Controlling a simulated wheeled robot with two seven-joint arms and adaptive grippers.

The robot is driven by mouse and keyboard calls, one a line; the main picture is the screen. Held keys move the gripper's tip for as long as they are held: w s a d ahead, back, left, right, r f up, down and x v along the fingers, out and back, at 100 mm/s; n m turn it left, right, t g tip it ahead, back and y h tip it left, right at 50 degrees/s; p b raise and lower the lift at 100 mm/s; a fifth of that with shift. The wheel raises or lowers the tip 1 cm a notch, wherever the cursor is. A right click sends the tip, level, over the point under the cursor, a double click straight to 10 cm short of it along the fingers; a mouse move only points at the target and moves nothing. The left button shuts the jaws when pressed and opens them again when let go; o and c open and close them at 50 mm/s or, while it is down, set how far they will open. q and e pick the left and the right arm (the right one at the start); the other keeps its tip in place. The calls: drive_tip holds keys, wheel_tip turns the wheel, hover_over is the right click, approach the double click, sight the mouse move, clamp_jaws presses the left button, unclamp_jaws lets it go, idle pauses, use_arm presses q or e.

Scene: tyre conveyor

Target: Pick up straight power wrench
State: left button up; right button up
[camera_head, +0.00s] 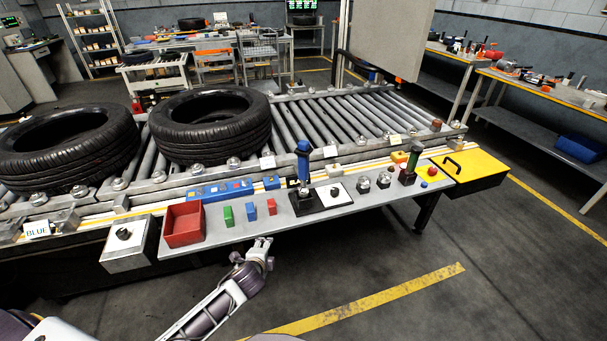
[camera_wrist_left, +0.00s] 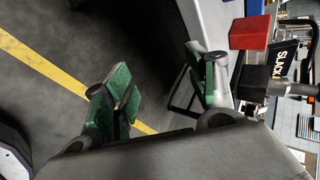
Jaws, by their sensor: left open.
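In the head view a blue upright tool (camera_head: 303,162), perhaps the straight power wrench, stands in a black base (camera_head: 306,203) on the grey work shelf (camera_head: 262,229). A green-and-dark upright tool (camera_head: 411,166) stands farther right; I cannot tell for sure which is the straight power wrench. My left gripper (camera_head: 263,244) is in front of the shelf's near edge, left of the blue tool and apart from it. In the left wrist view my left gripper (camera_wrist_left: 160,86) is open, with green pads wide apart and nothing between them. My right gripper is not in view.
A red bin (camera_head: 184,224), small green, blue and red blocks, and a yellow box (camera_head: 469,172) line the shelf. Behind it, two tyres (camera_head: 210,124) lie on the roller conveyor (camera_head: 335,118). The floor in front is clear.

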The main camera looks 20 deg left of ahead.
use_arm(q)
drive_tip(key=w+r+m+t+h, duration=0.1)
drive_tip(key=w+r+m+t, duration=0.15)
drive_tip(key=r+m, duration=0.2)
drive_tip(key=w+r+m+t, duration=0.2)
drive_tip(key=w+r+m, duration=0.2)
drive_tip(key=r, duration=0.2)
drive_tip(key=m+t+h, duration=0.3)
drive_tip(key=m+h, duration=0.1)
drive_tip(key=m, duration=0.9)
approach(301, 167)
drive_tip(key=s+a, duration=0.1)
drive_tip(key=s, duration=0.1)
drive_tip(key=shift+s+d+r+m+h+b, duration=0.1)
drive_tip(key=shift+m+h+b, duration=0.1)
drive_tip(key=shift+m, duration=0.2)
drive_tip(key=shift+d+r+m+h+b, duration=0.1)
drive_tip(key=shift+m+h, duration=0.1)
drive_tip(key=shift+m, duration=0.15)
